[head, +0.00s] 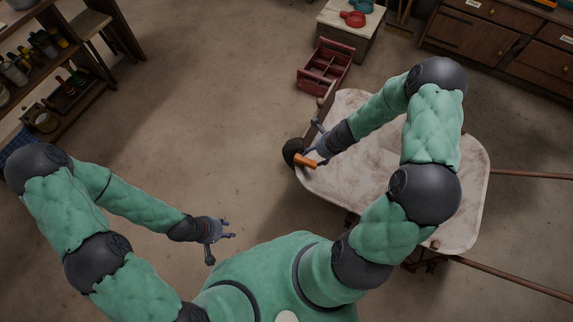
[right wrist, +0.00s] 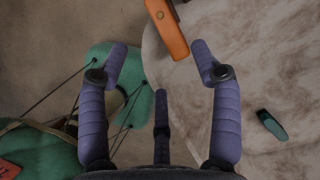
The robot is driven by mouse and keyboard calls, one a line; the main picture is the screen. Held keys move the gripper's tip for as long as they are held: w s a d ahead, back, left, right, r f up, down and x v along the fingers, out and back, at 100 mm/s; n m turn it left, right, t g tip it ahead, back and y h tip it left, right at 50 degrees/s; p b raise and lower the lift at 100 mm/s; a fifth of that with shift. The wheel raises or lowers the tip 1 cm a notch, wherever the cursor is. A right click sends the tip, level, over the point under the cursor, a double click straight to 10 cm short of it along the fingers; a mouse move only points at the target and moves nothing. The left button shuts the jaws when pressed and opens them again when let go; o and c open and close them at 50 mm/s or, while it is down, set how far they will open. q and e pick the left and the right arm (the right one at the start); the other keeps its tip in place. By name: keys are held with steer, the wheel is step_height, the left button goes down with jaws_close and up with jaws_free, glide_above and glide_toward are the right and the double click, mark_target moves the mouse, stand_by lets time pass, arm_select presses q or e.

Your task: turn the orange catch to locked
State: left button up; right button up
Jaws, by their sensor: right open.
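The orange catch (head: 305,161) is a small bar at the left edge of a pale, stained tray (head: 462,205). In the right wrist view the catch (right wrist: 167,28) lies tilted just beyond my fingertips, with a round pin head on it. My right gripper (head: 318,148) is beside the catch; in its wrist view the fingers (right wrist: 160,56) are spread and empty, apart from the catch. Whether the catch is locked, I cannot tell. My left gripper (head: 222,246) is low at the left over bare floor, its fingers apart and empty.
The tray has a dark wheel (head: 292,151) at its left and long handles (head: 520,174) at its right. A small dark green piece (right wrist: 271,125) lies on the tray. A red toolbox (head: 326,68) stands behind. Shelves (head: 40,60) are at the left; floor between is clear.

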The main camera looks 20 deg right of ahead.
mark_target(305, 161)
steer(key=shift+w+f, duration=0.15)
steer(key=shift+f, duration=0.05)
steer(key=b+x, duration=0.5)
steer(key=x, duration=0.5)
steer(key=shift+w+f, duration=0.1)
steer(key=shift+f, duration=0.05)
jaws_close()
